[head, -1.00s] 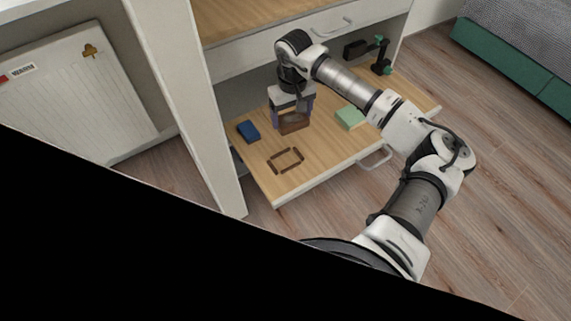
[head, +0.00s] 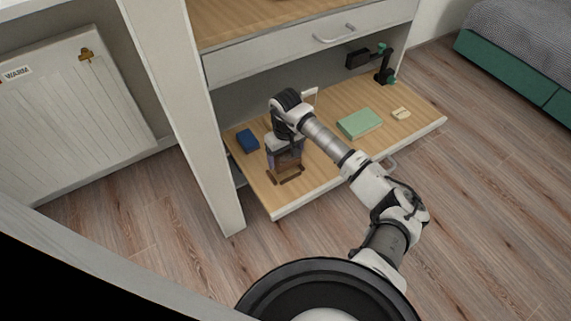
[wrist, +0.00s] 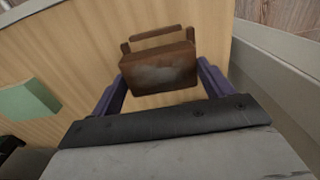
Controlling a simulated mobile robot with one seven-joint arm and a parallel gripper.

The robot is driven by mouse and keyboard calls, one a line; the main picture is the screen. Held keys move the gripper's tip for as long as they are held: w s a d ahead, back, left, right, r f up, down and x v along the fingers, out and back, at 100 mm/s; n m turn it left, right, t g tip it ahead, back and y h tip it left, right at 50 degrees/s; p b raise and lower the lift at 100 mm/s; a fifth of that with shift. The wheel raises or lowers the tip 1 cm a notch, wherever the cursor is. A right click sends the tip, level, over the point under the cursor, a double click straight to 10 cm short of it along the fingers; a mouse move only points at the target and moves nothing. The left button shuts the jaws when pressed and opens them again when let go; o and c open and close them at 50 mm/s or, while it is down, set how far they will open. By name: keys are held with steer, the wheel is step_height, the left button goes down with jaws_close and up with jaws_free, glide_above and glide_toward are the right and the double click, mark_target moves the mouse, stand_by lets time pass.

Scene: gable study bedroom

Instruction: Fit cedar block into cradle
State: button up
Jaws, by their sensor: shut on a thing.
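My gripper (wrist: 162,82) is shut on the cedar block (wrist: 160,72), a dark brown block held between its two purple fingers. The cradle, a low brown frame of separate bars, lies on the pull-out wooden shelf; its far bar (wrist: 155,33) shows beyond the block in the wrist view. The block hides the nearer part of the cradle there. In the head view my gripper (head: 286,164) points down over the cradle (head: 289,180), close to it. I cannot tell whether the block touches the cradle.
A dark blue block (head: 248,141) lies left of my gripper. A green block (head: 359,123) and a small beige piece (head: 401,113) lie to the right, with a black and green stand (head: 384,72) behind. The cabinet's side panel (head: 178,100) stands at the left, a drawer (head: 310,45) above.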

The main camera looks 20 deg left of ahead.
steer(key=shift+f+b, duration=0.3)
steer(key=shift+f, duration=1.95)
steer(key=shift+f, duration=0.2)
steer(key=o, duration=1)
steer(key=shift+c, duration=0.2)
step_height(320, 180, up, 12)
steer(key=shift+r+p, duration=0.25)
steer(key=shift+p, duration=0.55)
